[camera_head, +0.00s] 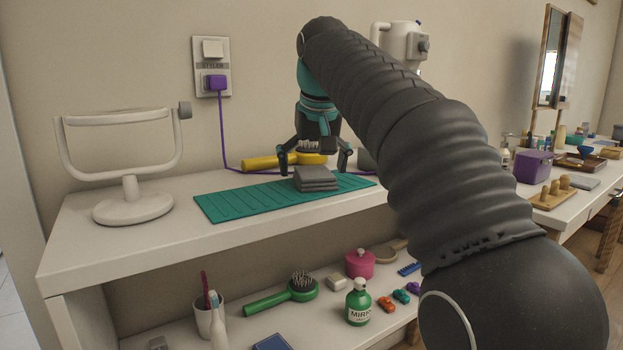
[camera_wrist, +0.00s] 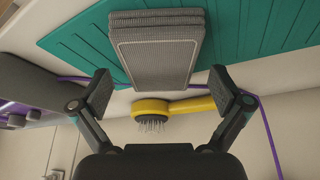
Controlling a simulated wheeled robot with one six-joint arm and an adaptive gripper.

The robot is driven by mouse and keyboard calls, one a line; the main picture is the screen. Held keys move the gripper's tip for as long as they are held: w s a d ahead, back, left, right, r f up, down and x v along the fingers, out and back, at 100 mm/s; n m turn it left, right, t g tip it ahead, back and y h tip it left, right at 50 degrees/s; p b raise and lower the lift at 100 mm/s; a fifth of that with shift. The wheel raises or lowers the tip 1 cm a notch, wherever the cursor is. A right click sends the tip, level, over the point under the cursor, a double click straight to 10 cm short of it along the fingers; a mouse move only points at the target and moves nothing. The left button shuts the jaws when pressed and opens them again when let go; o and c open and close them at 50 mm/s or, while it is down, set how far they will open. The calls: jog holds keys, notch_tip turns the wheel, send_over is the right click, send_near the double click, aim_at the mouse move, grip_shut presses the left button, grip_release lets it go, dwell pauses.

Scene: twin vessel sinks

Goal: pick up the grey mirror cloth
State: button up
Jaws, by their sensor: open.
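The grey mirror cloth (camera_head: 316,179) is a folded stack lying on a teal ribbed mat (camera_head: 238,205) on the upper shelf. In the wrist view the cloth (camera_wrist: 156,48) shows at the top middle, beyond and between the open fingers. My gripper (camera_head: 313,163) points down above the mat, open and empty, just above and behind the cloth in the head view. In the wrist view my gripper (camera_wrist: 168,92) has its two pads spread wider than the cloth. I cannot tell the exact height of the fingertips over the mat.
A yellow hairbrush (camera_head: 270,161) with a purple cord (camera_head: 222,130) near it lies behind the mat. A white mirror stand (camera_head: 130,190) stands at left. A green bottle (camera_head: 358,304), a green brush (camera_head: 270,300) and a pink pot (camera_head: 360,264) sit on the lower shelf.

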jog(key=shift+f, duration=0.2)
dwell(0.4)
jog(key=c, duration=1.3)
jog(key=shift+c, duration=0.2)
